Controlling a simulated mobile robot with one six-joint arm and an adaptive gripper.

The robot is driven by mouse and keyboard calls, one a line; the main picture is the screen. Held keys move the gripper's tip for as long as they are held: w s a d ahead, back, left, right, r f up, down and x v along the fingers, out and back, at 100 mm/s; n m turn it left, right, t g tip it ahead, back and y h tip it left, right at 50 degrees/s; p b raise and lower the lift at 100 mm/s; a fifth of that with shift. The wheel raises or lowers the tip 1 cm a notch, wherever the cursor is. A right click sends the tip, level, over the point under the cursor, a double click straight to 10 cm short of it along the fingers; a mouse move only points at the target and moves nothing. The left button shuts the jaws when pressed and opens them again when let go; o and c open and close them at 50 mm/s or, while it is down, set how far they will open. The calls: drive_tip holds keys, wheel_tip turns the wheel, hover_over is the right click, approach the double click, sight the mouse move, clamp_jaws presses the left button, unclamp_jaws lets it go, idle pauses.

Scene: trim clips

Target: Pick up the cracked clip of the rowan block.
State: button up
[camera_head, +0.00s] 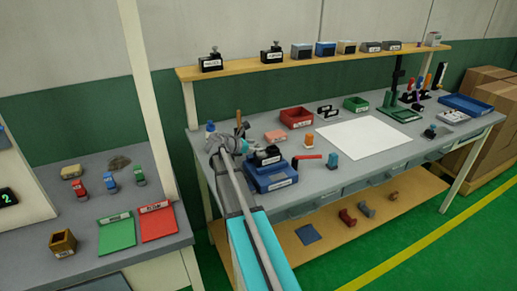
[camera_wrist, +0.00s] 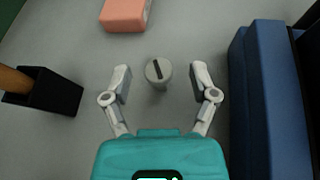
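My gripper (camera_wrist: 160,74) is open in the wrist view. A small grey cylinder (camera_wrist: 158,70) with a dark bar across its top stands between its fingertips, with a gap on each side. I cannot tell whether this cylinder is a clip or cracked. In the head view my gripper (camera_head: 234,145) is over the left part of the workbench, beside the blue tray (camera_head: 271,182). A black block (camera_head: 268,157) stands on that tray. I cannot read the labels, so I cannot tell which block is rowan.
A salmon block (camera_wrist: 126,14) lies beyond the cylinder. A black holder (camera_wrist: 48,95) with a wooden handle stands to the left. The blue tray's wall (camera_wrist: 262,95) is close on the right. A red bin (camera_head: 297,118) and white sheet (camera_head: 363,138) lie farther along the bench.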

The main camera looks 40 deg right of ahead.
drive_tip(key=c, duration=0.8)
drive_tip(key=shift+r, duration=0.15)
drive_tip(key=shift+r+p, duration=0.95)
drive_tip(key=shift+p, duration=0.2)
drive_tip(key=s+d+r+p, duration=0.4)
drive_tip(key=s+r+p, duration=0.6)
drive_tip(key=s, duration=0.3)
drive_tip(key=shift+s+r+p, duration=0.2)
drive_tip(key=shift+r+p, duration=0.15)
drive_tip(key=shift+r, duration=0.05)
